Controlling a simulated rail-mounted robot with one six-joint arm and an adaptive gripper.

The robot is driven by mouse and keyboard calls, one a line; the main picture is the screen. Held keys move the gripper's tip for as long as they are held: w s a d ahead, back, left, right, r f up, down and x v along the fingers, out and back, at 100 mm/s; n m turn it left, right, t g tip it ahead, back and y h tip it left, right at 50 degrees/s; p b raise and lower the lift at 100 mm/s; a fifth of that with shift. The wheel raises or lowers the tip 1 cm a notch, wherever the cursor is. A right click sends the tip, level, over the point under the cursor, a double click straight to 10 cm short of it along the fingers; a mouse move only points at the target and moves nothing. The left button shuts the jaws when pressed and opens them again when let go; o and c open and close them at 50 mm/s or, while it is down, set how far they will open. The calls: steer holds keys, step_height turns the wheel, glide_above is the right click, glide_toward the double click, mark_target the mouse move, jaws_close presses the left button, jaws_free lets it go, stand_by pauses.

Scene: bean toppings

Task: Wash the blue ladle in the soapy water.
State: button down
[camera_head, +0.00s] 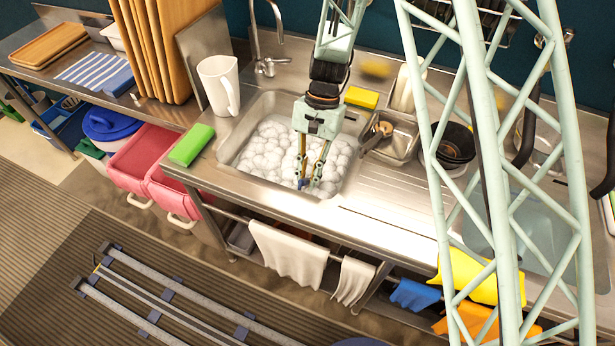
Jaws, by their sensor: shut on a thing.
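The soapy water is a sink basin (247,116) filled with white foam (265,157). My gripper (310,183) points straight down into the front right part of this basin, with its fingertips at the foam. It is shut on the blue ladle (303,183), of which only a small blue bit shows at the fingertips. The rest of the ladle is hidden by the fingers and the foam, so I cannot tell how it is tilted.
A white jug (217,84) and a green sponge (192,144) stand left of the basin. A yellow sponge (361,97) lies behind it. A small basin (400,145) with a brown-handled tool is to the right. A tap (266,66) rises at the back.

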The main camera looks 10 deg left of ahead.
steer(key=shift+d, duration=0.3)
steer(key=shift+r, duration=0.1)
